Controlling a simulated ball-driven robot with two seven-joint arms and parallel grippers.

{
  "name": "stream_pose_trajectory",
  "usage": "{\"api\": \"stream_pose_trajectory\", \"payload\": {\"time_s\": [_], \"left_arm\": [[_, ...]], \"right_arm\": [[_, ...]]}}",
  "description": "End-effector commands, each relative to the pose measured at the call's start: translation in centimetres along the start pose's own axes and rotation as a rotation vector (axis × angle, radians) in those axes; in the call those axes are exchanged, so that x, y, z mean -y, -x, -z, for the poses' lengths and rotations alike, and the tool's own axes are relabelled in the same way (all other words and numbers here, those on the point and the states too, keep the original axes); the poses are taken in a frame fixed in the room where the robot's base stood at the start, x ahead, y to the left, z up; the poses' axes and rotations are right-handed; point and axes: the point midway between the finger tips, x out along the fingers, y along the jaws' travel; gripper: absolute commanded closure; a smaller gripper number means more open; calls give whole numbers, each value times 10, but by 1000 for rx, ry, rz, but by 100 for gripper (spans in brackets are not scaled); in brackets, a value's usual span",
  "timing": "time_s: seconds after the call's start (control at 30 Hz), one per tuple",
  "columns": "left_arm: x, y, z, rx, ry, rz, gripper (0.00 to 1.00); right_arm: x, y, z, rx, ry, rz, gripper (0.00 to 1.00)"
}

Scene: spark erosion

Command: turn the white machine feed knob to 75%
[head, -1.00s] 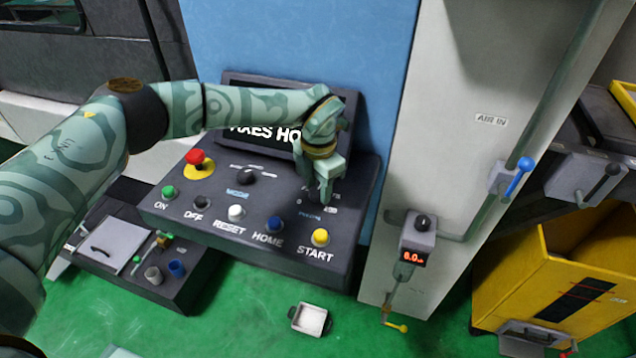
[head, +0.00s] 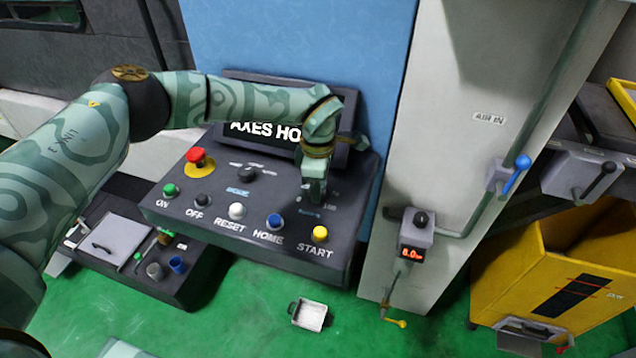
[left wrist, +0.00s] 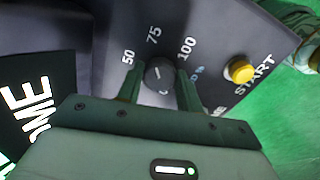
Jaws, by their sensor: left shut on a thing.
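The feed knob (left wrist: 159,73) is a small dark round knob on the dark control panel (head: 195,222). In the left wrist view the printed marks 50, 75 and 100 lie around its far side. A short pale line shows on its top, too small to read its exact setting. My left gripper (head: 314,200) points down at the panel's right part, and its fingers stand on both sides of the knob in the left wrist view (left wrist: 160,82), shut on it. In the head view the gripper hides the knob. My right gripper is not in view.
The yellow START button (head: 320,233) is close to my left gripper, with the blue HOME button (head: 274,222) to its left. A screen (head: 262,132) stands behind, under my left forearm. The red stop button (head: 196,156) and mode knob (head: 247,174) are further left.

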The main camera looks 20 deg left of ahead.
Motion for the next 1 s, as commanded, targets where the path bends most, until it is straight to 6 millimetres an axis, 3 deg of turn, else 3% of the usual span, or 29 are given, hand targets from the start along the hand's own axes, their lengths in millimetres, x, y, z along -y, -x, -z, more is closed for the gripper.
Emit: {"api": "stream_pose_trajectory", "payload": {"time_s": [0.77,0.8,0.87,1.0], "left_arm": [[-2,3,0,1,-102,-8,87],[-2,3,0,1,-102,-8,59],[-2,3,0,1,-102,-7,42],[-1,2,0,1,-102,-4,42]], "right_arm": [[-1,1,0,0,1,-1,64],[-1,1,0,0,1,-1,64],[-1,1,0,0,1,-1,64],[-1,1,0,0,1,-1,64]]}}
